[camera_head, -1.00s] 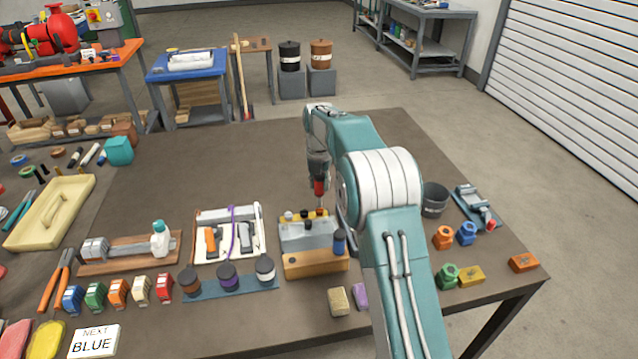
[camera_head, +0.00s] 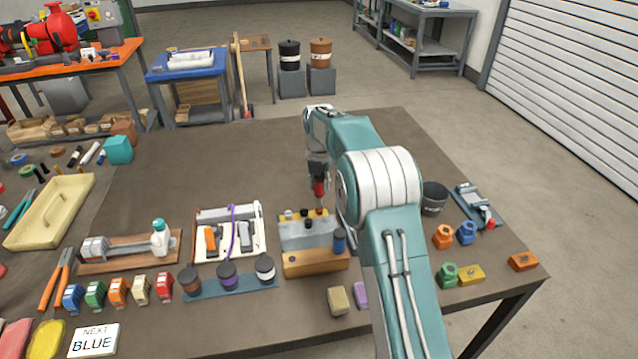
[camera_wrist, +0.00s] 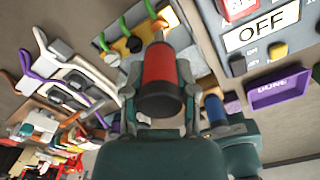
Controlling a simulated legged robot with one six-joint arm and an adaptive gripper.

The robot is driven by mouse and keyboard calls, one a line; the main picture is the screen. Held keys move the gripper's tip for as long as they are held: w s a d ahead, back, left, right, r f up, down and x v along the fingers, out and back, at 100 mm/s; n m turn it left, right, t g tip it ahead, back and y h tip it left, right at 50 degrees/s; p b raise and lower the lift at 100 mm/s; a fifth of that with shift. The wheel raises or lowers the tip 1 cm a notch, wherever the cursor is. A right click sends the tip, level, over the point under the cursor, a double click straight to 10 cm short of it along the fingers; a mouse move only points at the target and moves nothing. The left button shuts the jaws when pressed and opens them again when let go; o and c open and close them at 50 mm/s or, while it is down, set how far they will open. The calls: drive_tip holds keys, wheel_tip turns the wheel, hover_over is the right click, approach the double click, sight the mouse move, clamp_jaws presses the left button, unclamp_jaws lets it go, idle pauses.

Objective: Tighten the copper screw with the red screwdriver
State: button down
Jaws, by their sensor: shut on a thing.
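My gripper (camera_head: 319,178) is shut on the red screwdriver (camera_head: 319,190), which it holds upright with the tip pointing down. In the wrist view, the fingers sit on both sides of the red handle (camera_wrist: 160,72) with its dark end cap. The screwdriver stands over the back right part of a grey block (camera_head: 302,237).
A blue-handled tool (camera_head: 339,240) stands at a wooden rack (camera_head: 315,265) just in front of the block. A white tray (camera_head: 259,254) with tools lies to the left. A black cup (camera_head: 434,199) stands right of my arm. The table behind the block is clear.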

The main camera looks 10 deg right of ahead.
drive_tip(key=shift+f, duration=0.4)
idle(0.3)
drive_tip(key=m, duration=0.4)
drive_tip(key=shift+m, duration=0.4)
drive_tip(key=m, duration=0.3)
